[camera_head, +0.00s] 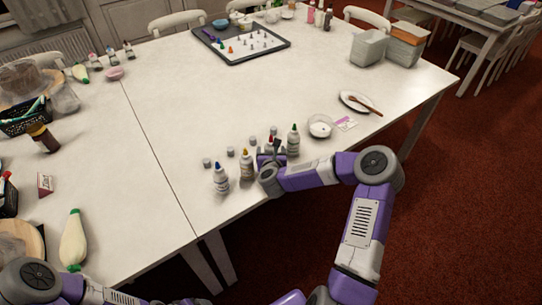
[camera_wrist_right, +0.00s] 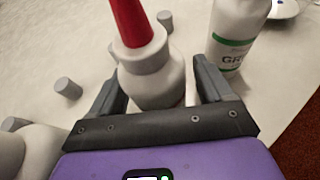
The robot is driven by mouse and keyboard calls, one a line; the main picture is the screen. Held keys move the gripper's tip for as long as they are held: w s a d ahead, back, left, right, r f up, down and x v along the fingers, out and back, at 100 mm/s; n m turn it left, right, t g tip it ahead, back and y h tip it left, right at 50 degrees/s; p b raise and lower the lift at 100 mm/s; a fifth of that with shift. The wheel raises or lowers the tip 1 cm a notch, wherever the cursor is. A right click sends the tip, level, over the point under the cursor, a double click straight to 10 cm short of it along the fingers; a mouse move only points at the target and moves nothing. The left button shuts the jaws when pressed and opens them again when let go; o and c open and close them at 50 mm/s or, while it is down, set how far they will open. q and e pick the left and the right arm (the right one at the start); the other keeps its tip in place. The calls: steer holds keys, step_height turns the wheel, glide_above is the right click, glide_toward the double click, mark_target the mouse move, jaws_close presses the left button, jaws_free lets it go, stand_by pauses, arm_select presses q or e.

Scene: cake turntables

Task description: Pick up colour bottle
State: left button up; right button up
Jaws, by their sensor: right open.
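A row of colour bottles stands on the white table: one with a blue tip (camera_head: 221,180), one with a yellow tip (camera_head: 246,167), one with a red tip (camera_head: 269,145) and one with a green tip (camera_head: 293,141). My right gripper (camera_head: 267,162) is at the red-tipped bottle and partly hides it. In the right wrist view, the red-tipped bottle (camera_wrist_right: 150,75) stands upright between the two open fingers, with gaps visible beside it. The green-labelled bottle (camera_wrist_right: 236,35) stands just outside the right finger. My left gripper is out of view; only part of that arm shows.
Several small grey caps (camera_head: 207,163) stand behind the bottles. A white bowl (camera_head: 320,127) and a plate with a brown-handled tool (camera_head: 357,101) are to the right. A dark tray (camera_head: 241,44) lies at the back. The table's middle is clear.

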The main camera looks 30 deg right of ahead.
steer(key=shift+w+d+f, duration=0.1)
steer(key=shift+w, duration=0.2)
steer(key=shift+c, duration=0.3)
steer(key=c, duration=0.7)
steer(key=shift+o, duration=0.2)
step_height(320, 180, up, 10)
steer(key=p, duration=0.3)
